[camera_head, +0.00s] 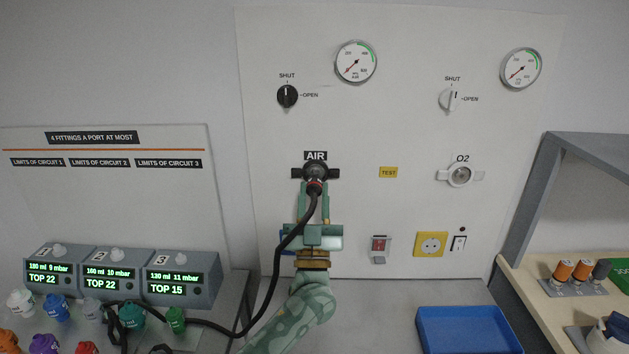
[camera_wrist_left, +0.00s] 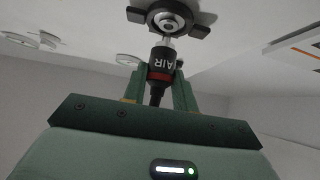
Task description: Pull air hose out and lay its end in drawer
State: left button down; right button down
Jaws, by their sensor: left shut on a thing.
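The air hose (camera_head: 279,262) is black and runs from its plug below the AIR label down to the left bench. My left gripper (camera_head: 314,190) is shut on the hose's plug, just under the black-winged AIR port (camera_head: 316,171). In the left wrist view the plug (camera_wrist_left: 163,66) is black with a red ring and AIR lettering, between the fingers (camera_wrist_left: 160,88). Its silver tip meets or overlaps the port (camera_wrist_left: 168,20); I cannot tell whether it is seated. A blue open drawer or tray (camera_head: 465,312) lies low at the right. My right gripper is not in view.
Three monitors (camera_head: 122,277) and several coloured fittings (camera_head: 57,307) stand on the left bench, near the hose. A white O2 port (camera_head: 460,175), a yellow socket (camera_head: 430,244) and switches are right of my arm. A shelf (camera_head: 545,207) stands far right.

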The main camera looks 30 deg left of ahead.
pick_arm(q)
jog(key=shift+s+d+p, duration=0.4)
jog(key=shift+s+p, duration=0.15)
jog(key=shift+s, duration=0.2)
dwell(0.7)
jog(key=shift+s+d+p, duration=0.2)
jog(key=shift+s+p, duration=0.1)
jog(key=shift+s, duration=0.1)
jog(key=shift+s+d+p, duration=0.4)
jog(key=shift+s+p, duration=0.1)
jog(key=shift+s, duration=0.4)
jog(key=shift+s+d+p, duration=0.4)
jog(key=shift+s+p, duration=0.05)
jog(key=shift+s, duration=0.4)
jog(key=s+d+f+m+t+h, duration=0.1)
jog(key=s+d+f+m+h, duration=0.1)
jog(key=s+f+h, duration=0.2)
jog(key=s+d+f+m+t+h, duration=0.1)
jog(key=s+d+f+m+h, duration=0.1)
jog(key=s+h, duration=0.6)
jog(key=s+f+m, duration=0.1)
jog(key=s+f, duration=0.1)
jog(key=s, duration=0.1)
jog(key=shift+s+d+t, duration=0.15)
jog(key=shift+s+t, duration=0.15)
jog(key=shift+t, duration=0.1)
